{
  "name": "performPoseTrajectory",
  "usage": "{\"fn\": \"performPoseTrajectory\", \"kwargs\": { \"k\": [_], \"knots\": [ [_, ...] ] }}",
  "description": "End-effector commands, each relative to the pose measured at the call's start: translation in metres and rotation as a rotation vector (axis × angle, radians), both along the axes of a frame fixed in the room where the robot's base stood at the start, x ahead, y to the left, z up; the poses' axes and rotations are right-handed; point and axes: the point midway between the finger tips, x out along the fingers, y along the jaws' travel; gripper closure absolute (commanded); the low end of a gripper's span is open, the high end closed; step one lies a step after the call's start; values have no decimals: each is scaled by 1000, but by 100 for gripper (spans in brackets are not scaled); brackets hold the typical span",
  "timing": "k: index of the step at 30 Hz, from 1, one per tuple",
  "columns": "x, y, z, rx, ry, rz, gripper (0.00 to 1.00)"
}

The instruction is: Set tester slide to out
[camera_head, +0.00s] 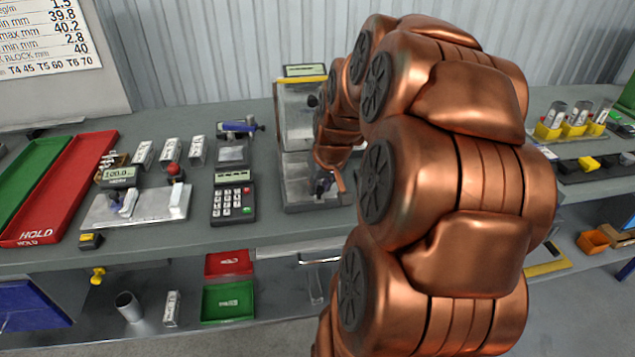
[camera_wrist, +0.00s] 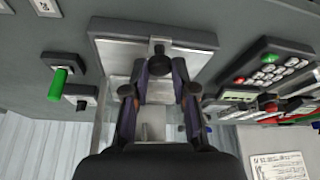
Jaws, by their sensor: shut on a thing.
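The tester (camera_head: 296,112) is a grey metal unit with a display and a yellow strip on top, standing in the middle of the bench. Its pale metal slide plate lies at its base and fills the top middle of the wrist view (camera_wrist: 112,58). A dark round knob (camera_wrist: 157,48) stands on this plate. My gripper (camera_head: 322,186) is low at the front of the tester, partly hidden by my arm. In the wrist view my gripper (camera_wrist: 160,68) has its two fingertips on either side of the knob, closed on it. The exact slide position is hard to tell.
A keypad unit (camera_head: 233,203) stands close left of the tester. Further left are a scale-like fixture (camera_head: 140,205) and a red HOLD tray (camera_head: 65,190). Yellow holders (camera_head: 575,125) stand at the far right. A lower shelf holds a green tray (camera_head: 228,301).

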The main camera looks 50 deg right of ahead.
Motion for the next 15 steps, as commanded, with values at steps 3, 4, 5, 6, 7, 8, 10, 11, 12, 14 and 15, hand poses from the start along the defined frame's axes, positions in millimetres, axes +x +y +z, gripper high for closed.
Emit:
{"fn": "performPoseTrajectory", "kwargs": {
  "k": [3,4,5,6,7,8,10,11,12,14,15],
  "knots": [
    [-10,7,0,-5,-5,-1,100],
    [-13,9,-1,-4,-5,-1,100],
    [-16,11,-1,-4,-4,-1,100],
    [-19,14,-1,-2,-3,-1,100],
    [-22,16,-1,-2,-3,-1,100],
    [-24,18,-1,-2,-3,-1,100],
    [-29,22,-1,-3,-4,-1,100],
    [-30,23,0,-3,-4,-2,100],
    [-32,24,0,-3,-4,0,100],
    [-34,26,0,-2,-3,0,100],
    [-35,27,0,-2,-2,0,100]
  ]
}}
